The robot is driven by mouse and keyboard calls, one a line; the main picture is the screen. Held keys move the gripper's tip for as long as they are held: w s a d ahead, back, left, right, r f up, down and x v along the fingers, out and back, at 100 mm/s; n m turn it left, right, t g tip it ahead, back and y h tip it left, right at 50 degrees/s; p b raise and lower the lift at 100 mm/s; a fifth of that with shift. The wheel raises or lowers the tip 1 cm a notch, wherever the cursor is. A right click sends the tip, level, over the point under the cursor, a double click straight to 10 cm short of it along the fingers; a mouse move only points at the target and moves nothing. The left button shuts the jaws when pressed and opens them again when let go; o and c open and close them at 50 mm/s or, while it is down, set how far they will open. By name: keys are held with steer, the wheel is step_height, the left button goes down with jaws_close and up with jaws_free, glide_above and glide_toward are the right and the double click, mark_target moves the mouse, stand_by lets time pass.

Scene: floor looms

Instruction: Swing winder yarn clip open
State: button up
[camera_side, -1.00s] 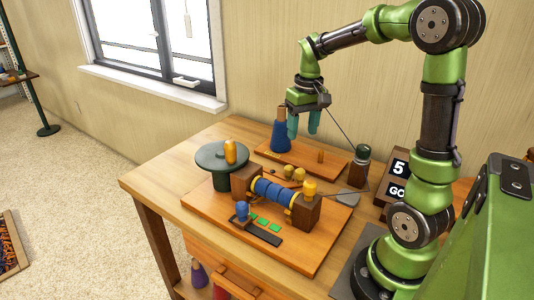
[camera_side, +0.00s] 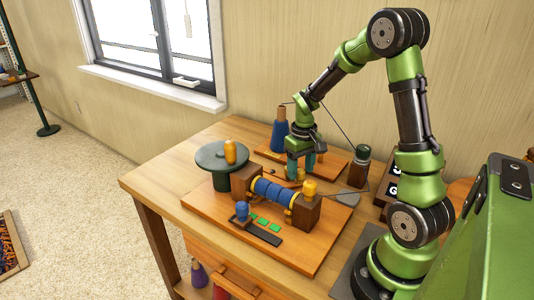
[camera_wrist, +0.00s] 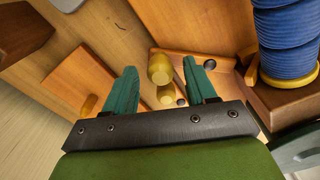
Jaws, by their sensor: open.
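The winder has a roll of blue yarn (camera_side: 273,192) between two dark wooden blocks; the roll also shows at the upper right of the wrist view (camera_wrist: 288,40). Behind the roll are small yellow knobs, one taller (camera_wrist: 160,69) and one lower (camera_wrist: 166,95). I cannot tell for certain which part is the yarn clip. My gripper (camera_side: 301,172) is open and points down just behind the roll. In the wrist view its teal fingers (camera_wrist: 161,68) stand on either side of the yellow knobs, with gaps between. Whether they touch anything is unclear.
A round dark green disc with an orange peg (camera_side: 230,152) stands left of the winder. A blue cone (camera_side: 280,137) stands on the rear board, and a dark green-topped post (camera_side: 361,165) stands to the right. A yellow knob (camera_side: 310,187) tops the winder's right block.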

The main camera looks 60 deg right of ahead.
steer(key=shift+f, duration=1.15)
jaws_close()
